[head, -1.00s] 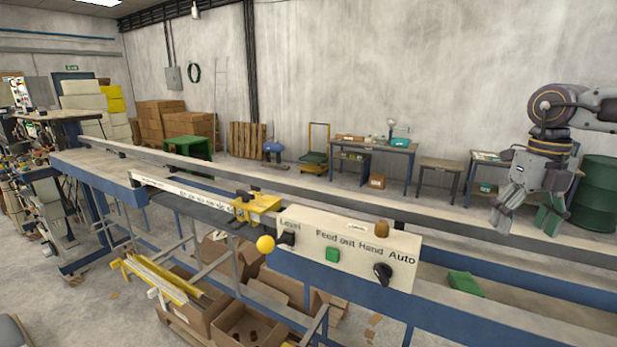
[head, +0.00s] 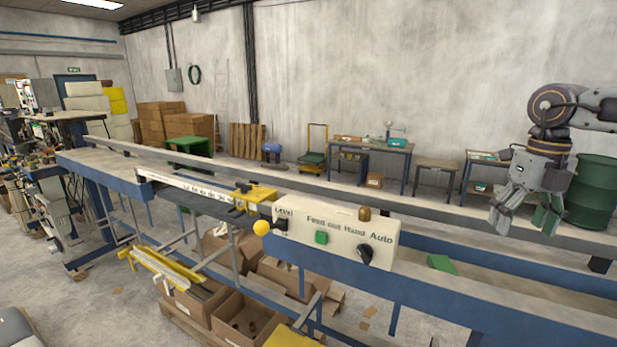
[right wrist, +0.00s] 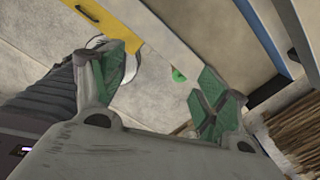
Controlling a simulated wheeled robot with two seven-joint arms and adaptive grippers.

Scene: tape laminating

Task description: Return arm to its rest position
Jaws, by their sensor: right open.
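My right arm comes in from the right edge in the head view. Its right gripper (head: 522,222) hangs pointing down at the right, over the far side of the machine's long rail, with grey fingers and green pads. In the right wrist view the gripper (right wrist: 165,82) has its two green-padded fingers spread apart with nothing between them. The long blue and grey laminating machine (head: 470,290) runs across the view. Its white control panel (head: 338,236) has a green button (head: 321,238), a black knob (head: 366,255) and a yellow ball lever (head: 262,228). My left gripper does not show.
A green drum (head: 594,192) stands behind the right gripper. Workbenches (head: 372,152) line the back wall. Cardboard boxes (head: 238,318) and a yellow-edged part (head: 166,266) sit below and in front of the machine. Open air surrounds the right gripper above the rail.

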